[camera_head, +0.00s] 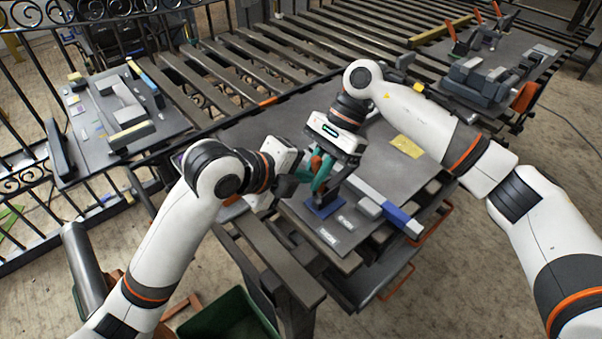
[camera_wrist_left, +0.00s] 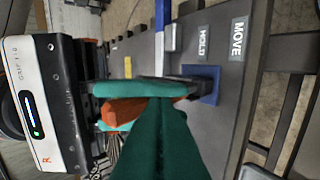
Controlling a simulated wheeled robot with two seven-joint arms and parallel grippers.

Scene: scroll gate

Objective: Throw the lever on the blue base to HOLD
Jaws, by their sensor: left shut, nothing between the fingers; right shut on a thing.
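The blue base (camera_head: 325,206) sits on the grey table panel and also shows in the left wrist view (camera_wrist_left: 207,84). Beside it are the HOLD label (camera_wrist_left: 203,42) and the MOVE label (camera_wrist_left: 238,38). My right gripper (camera_head: 323,180) is over the base, its teal fingers shut around an orange piece (camera_wrist_left: 138,108) that appears to be the lever's grip. A dark lever part (camera_wrist_left: 182,78) meets the base; its tilt is hard to tell. My left gripper (camera_head: 302,172) is shut and empty, close beside the right one; its teal fingers (camera_wrist_left: 162,135) hide part of the lever.
A yellow sheet (camera_head: 407,146) lies farther back. Side panels with blocks stand left (camera_head: 120,105) and back right (camera_head: 485,75). A green bin (camera_head: 222,318) stands below in front.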

